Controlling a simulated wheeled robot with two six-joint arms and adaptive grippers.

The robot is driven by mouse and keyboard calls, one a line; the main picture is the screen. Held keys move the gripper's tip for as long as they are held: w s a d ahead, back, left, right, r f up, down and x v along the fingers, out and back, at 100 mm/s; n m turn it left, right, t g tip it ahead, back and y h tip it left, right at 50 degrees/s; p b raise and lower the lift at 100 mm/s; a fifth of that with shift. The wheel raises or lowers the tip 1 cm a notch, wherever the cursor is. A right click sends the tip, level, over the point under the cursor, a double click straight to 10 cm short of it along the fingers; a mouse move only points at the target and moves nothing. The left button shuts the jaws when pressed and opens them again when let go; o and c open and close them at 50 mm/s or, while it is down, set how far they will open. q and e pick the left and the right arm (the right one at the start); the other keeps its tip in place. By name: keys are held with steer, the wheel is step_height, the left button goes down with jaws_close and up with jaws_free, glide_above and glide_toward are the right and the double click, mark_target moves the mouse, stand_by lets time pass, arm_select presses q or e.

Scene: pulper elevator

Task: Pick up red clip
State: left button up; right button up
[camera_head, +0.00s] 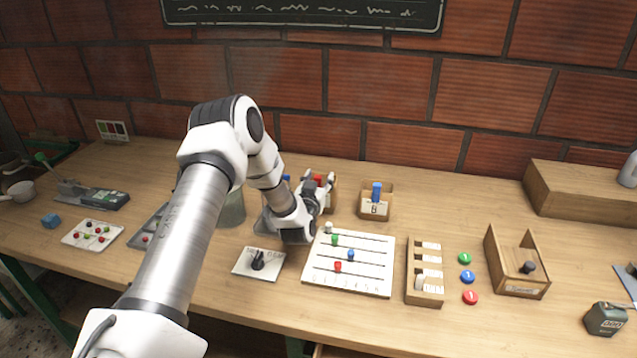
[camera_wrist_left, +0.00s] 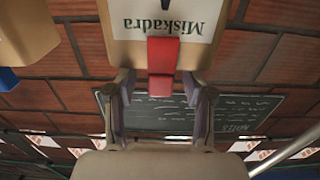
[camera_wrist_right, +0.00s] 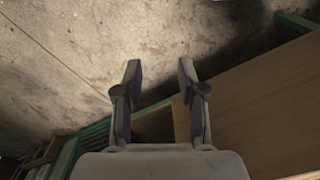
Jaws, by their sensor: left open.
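The red clip (camera_wrist_left: 162,65) sits on the edge of a wooden holder with a white card reading "Miskadra" (camera_wrist_left: 200,18). In the head view the red clip (camera_head: 318,179) is partly hidden by my left gripper (camera_head: 322,186). In the left wrist view my left gripper (camera_wrist_left: 158,86) is open, with one finger on each side of the clip's near end. Gaps show between the fingers and the clip. My right gripper (camera_wrist_right: 160,70) is open and empty above the floor, beside the table's edge; it is not in the head view.
A holder with a blue clip (camera_head: 376,192) stands right of the gripper. Another blue clip (camera_head: 286,178) shows behind my left arm. A white slider board (camera_head: 383,280), a black-knob plate (camera_head: 270,268) and a metal container (camera_head: 232,210) are near. The brick wall (camera_head: 380,90) rises behind.

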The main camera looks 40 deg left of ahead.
mark_target(318, 176)
arm_select(q)
steer(key=shift+s+r, duration=0.1)
steer(key=shift+s, duration=0.05)
steer(key=c, duration=0.9)
steer(key=shift+o, duration=0.2)
step_height(318, 176, up, 10)
